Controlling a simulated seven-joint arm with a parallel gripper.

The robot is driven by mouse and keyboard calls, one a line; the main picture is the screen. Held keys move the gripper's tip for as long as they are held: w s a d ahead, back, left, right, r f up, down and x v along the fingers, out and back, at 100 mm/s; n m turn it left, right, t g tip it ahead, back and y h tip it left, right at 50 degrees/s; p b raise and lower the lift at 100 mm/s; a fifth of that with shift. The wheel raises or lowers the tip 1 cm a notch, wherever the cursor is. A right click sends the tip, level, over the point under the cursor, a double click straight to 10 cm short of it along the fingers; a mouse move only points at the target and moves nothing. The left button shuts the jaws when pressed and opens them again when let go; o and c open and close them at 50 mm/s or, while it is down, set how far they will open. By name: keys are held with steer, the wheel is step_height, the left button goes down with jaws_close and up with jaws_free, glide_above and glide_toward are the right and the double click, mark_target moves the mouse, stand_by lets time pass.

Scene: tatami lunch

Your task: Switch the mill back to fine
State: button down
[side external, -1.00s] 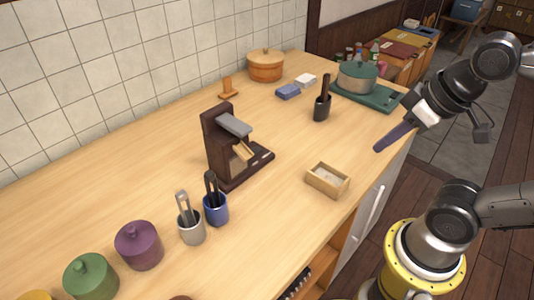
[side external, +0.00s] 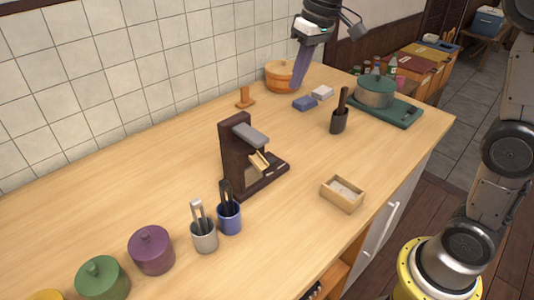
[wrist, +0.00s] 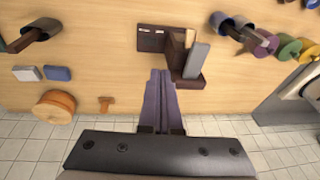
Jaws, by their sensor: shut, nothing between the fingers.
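The mill (side external: 234,140) is a dark brown upright stand on a flat base, with a grey slanted bar at its top and a small light-wood piece below it. It stands upright mid-counter. In the wrist view the mill (wrist: 176,50) lies just beyond my fingertips, with the grey bar (wrist: 196,60) on its right. My gripper (side external: 296,85) has long purple fingers pointing down. They are shut and empty, above the back of the counter and apart from the mill. The closed fingers also show in the wrist view (wrist: 160,74). I cannot tell the mill's setting.
Behind the mill stand a small orange-brown stand (side external: 245,98) and a round wooden pot (side external: 277,77). Blue (side external: 304,103) and white blocks lie right of them. A dark holder (side external: 339,120), an open wooden box (side external: 342,195) and utensil cups (side external: 229,218) stand around.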

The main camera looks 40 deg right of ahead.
steer(key=w+f+g, duration=0.1)
steer(key=w+f, duration=0.5)
steer(key=g, duration=0.1)
glide_above(269, 162)
steer(key=d, duration=0.1)
step_height(269, 162, down, 5)
steer(key=shift+w+d+f, duration=0.1)
steer(key=shift+d+f, duration=0.05)
steer(key=shift+f, duration=0.15)
steer(key=f, duration=0.4)
steer(key=a+f, duration=0.1)
steer(key=f, duration=0.4)
steer(key=a+f, duration=0.1)
steer(key=f, duration=0.3)
steer(key=shift+f, duration=0.4)
steer(key=shift+f, duration=0.1)
